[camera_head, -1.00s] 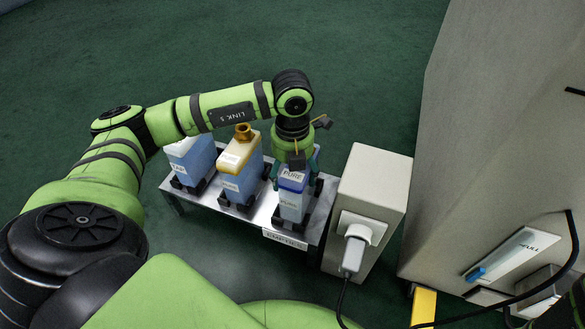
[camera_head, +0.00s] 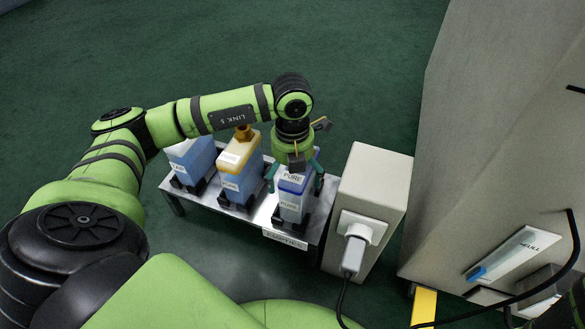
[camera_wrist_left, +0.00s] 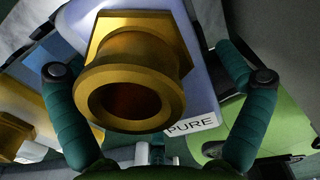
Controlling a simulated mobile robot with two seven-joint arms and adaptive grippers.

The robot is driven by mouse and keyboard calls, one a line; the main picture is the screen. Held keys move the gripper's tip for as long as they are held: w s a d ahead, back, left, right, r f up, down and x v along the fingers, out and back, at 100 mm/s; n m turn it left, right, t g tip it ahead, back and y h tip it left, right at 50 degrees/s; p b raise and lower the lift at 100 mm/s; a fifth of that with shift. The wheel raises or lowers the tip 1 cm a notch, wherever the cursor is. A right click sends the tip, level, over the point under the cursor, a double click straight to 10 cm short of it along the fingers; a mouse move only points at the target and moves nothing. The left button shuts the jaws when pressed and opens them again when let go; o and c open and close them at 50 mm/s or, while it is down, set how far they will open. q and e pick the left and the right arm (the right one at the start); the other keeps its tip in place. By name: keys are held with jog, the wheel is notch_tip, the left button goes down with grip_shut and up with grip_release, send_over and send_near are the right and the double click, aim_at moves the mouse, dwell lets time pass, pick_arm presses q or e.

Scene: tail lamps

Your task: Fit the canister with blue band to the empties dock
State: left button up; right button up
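The canister with blue band (camera_head: 291,207) stands upright in the right-hand place of the empties dock (camera_head: 240,213), a low metal stand with an EMPTIES label. Its brass neck (camera_wrist_left: 130,85) and PURE label show close in the left wrist view. My left gripper (camera_head: 293,180) is right above the canister, pointing down. Its teal fingers are spread on either side of the top, with gaps visible in the left wrist view (camera_wrist_left: 161,78). The arm hides part of the canister top in the head view. My right gripper is not in view.
A yellow-banded canister (camera_head: 238,180) and a pale-topped canister (camera_head: 190,160) stand to the left on the same stand. A beige box (camera_head: 372,190) with a plug and cable stands close on the right. A large cabinet (camera_head: 480,150) fills the far right.

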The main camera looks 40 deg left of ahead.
pick_arm(q)
notch_tip(320, 180, up, 12)
dwell(0.6)
